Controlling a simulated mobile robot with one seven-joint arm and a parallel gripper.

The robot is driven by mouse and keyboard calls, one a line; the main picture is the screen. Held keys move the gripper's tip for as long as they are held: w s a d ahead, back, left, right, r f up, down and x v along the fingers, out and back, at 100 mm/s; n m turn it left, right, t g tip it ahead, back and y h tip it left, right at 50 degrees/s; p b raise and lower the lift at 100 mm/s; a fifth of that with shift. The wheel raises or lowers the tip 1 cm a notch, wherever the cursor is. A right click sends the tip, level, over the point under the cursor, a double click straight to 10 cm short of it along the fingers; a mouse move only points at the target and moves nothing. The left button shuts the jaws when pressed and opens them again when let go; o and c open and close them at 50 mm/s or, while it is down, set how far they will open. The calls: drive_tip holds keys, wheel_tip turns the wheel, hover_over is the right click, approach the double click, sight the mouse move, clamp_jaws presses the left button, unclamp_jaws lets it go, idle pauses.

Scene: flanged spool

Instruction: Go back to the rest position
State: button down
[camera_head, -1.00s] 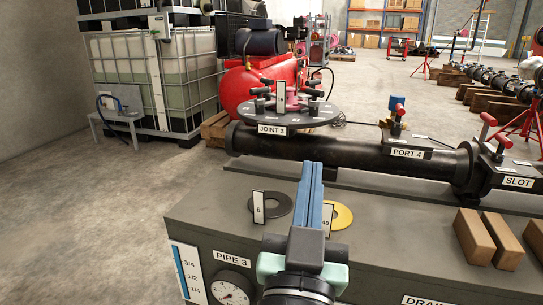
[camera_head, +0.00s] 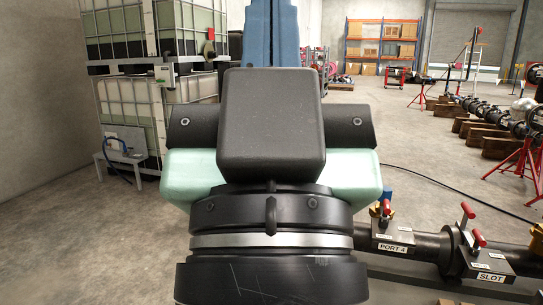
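My gripper (camera_head: 271,25) is raised close in front of the camera and points up. Its two blue fingers stand side by side with no gap that I can see, and nothing shows between them. The fingertips are cut off by the top edge of the picture. The dark gripper body and pale green wrist part fill the middle and hide much of the workbench and pipe behind.
The pipe with the PORT 4 label (camera_head: 393,248) and the SLOT bracket (camera_head: 490,265) show at the lower right. Stacked liquid tanks (camera_head: 128,110) stand at the left. An orange-framed shelf (camera_head: 385,48) is far back.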

wheel_tip(320, 180, up, 22)
drive_tip(key=p, duration=1.9)
drive_tip(key=shift+f, duration=0.15)
